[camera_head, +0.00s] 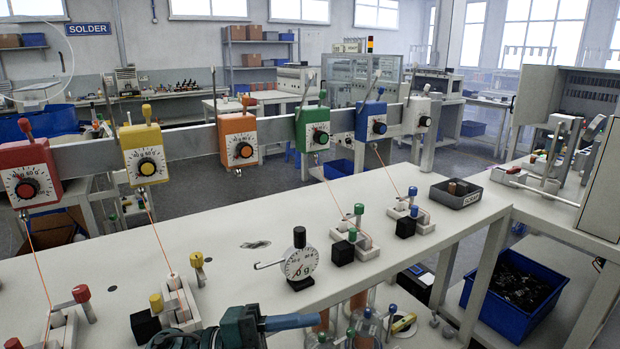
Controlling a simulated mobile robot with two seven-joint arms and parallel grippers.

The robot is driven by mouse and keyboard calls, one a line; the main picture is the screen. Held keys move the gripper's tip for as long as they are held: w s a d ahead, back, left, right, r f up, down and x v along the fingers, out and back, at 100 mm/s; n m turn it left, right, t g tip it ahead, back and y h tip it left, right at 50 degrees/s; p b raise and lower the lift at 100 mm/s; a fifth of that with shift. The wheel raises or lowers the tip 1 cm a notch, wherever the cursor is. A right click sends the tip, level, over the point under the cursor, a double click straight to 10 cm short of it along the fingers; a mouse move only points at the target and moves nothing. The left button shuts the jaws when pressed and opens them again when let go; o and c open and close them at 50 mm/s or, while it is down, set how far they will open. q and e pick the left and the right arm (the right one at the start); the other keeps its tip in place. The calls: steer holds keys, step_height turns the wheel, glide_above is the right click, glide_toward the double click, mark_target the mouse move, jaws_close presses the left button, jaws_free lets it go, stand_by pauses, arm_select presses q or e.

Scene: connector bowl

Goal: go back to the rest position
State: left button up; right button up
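Neither of my grippers can be made out in the head view, and no arm reaches in from the left or right side. A dark teal tool-like shape with a blue bar (240,325) is cut off by the bottom edge, and I cannot tell what it is. The white workbench (110,255) runs across the view in front of me.
A round dial gauge (300,262) and small coloured-knob fixtures (405,215) stand on the bench. Coloured dial boxes (238,140) hang on a rail above it. A grey labelled tray (456,193) sits at the right end. A blue bin (515,295) is lower right.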

arm_select(q)
steer(key=w+a+f+n+t+y+p, duration=0.1)
steer(key=a+f+n+t+y, duration=0.35)
steer(key=n+t, duration=0.5)
steer(key=a+f+n+t+y, duration=0.3)
steer(key=f+n+t+y, duration=0.3)
steer(key=n, duration=0.6)
steer(key=s+a+f+n+g+y, duration=0.2)
steer(key=s+a+f+n+y, duration=0.1)
steer(key=s+f, duration=0.3)
steer(key=s+a+f+n+g+y, duration=0.3)
steer(key=s+f, duration=0.3)
steer(key=f, duration=0.2)
steer(key=shift+s+n+p, duration=0.2)
steer(key=shift+n+p, duration=0.25)
arm_select(e)
steer(key=shift+s+d+h, duration=0.3)
steer(key=shift+s+d, duration=0.05)
steer(key=shift+d, duration=0.1)
arm_select(q)
steer(key=shift+d+f+g, duration=0.1)
steer(key=shift+g, duration=0.15)
arm_select(e)
steer(key=shift+r, duration=0.1)
arm_select(q)
steer(key=shift+o, duration=0.6)
arm_select(e)
steer(key=shift+s+a+g, duration=0.1)
steer(key=shift+s+g, duration=0.1)
steer(key=shift+g, duration=0.1)
